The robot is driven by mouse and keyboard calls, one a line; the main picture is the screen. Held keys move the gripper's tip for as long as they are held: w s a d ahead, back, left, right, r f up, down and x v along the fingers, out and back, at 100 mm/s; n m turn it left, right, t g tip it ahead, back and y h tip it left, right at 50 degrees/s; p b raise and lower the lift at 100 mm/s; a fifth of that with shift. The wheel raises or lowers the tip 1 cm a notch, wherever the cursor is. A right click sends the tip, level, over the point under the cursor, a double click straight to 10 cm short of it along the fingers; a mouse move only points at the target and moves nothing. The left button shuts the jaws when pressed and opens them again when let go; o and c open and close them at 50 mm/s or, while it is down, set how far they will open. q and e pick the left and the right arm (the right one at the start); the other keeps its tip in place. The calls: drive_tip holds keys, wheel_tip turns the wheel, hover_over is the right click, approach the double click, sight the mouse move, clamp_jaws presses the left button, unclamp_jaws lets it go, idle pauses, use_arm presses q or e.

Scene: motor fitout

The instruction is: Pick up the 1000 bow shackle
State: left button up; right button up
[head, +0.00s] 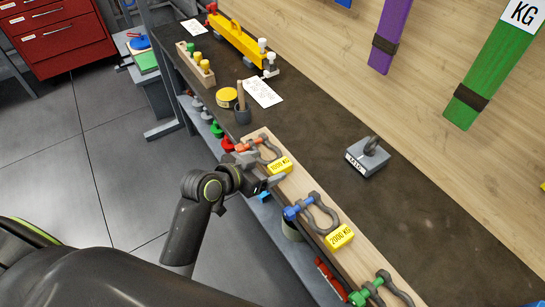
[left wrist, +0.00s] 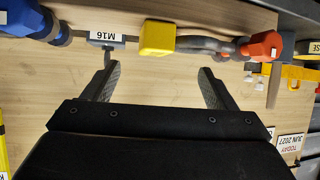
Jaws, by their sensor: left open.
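The 1000 bow shackle (head: 268,152) lies on the wooden board, with a grey bow, an orange pin (head: 247,145) and a yellow 1000 KG tag (head: 281,165). In the left wrist view its grey bow (left wrist: 205,43), orange pin (left wrist: 262,46) and yellow tag (left wrist: 157,39) show near the top, beyond the fingertips. My left gripper (head: 262,170) is open and empty beside the shackle, on its near side. In the left wrist view its two fingers (left wrist: 158,75) stand apart with bare wood between them. My right gripper is not in view.
A blue-pinned shackle (head: 318,213) with a 2000 KG tag (head: 340,236) and a green-pinned shackle (head: 380,288) lie further along the board.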

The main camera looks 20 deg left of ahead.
sight(278, 163)
use_arm(q)
drive_tip(key=shift+f+p+x, duration=0.15)
drive_tip(key=shift+p+x, duration=0.25)
drive_tip(key=shift+x, duration=1.05)
drive_tip(key=shift+f+p+x, duration=0.15)
drive_tip(key=shift+p+x, duration=0.2)
drive_tip(key=shift+x, duration=1.1)
drive_tip(key=shift+s, duration=0.2)
drive_tip(key=shift+c, duration=0.5)
drive_tip(key=c, duration=1.2)
drive_tip(key=shift+c, duration=1)
drive_tip(key=shift+r, duration=0.1)
